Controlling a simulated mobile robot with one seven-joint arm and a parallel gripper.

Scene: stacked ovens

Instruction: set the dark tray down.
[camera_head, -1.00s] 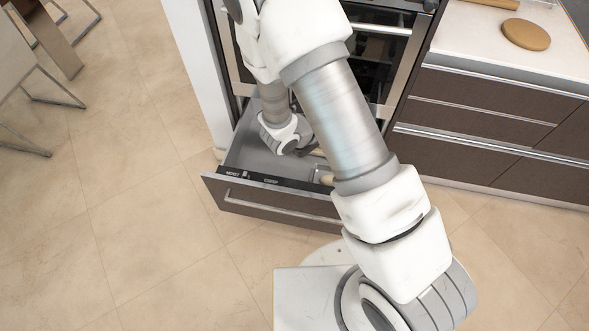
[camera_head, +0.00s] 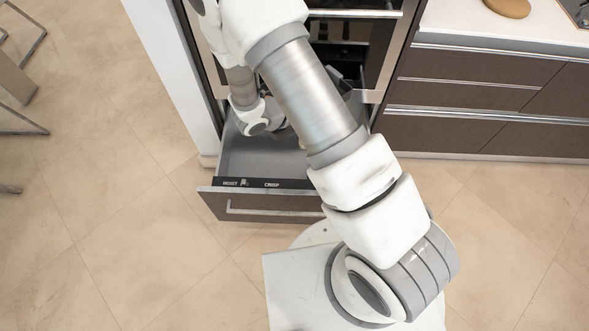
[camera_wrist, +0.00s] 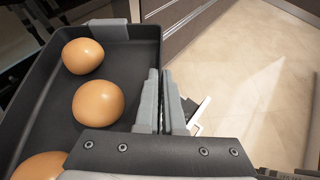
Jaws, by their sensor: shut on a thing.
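The dark tray (camera_wrist: 150,45) fills the left of the wrist view, with several brown egg-like round things (camera_wrist: 98,103) lying in it. A grey tab (camera_wrist: 108,32) sits on its far rim. My gripper (camera_wrist: 168,85) is shut on the tray's right wall, one finger inside and one outside. In the head view my arm hides the gripper and most or all of the tray; a dark shape behind the forearm may be part of it. My wrist is above the open drawer (camera_head: 262,160) below the oven.
The drawer's front (camera_head: 265,205) sticks out over the tiled floor. The oven (camera_head: 365,40) stands behind it, with brown cabinets (camera_head: 460,85) and a white counter to the right. A round board (camera_head: 507,7) lies on the counter. Chair legs show at far left; the floor between is clear.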

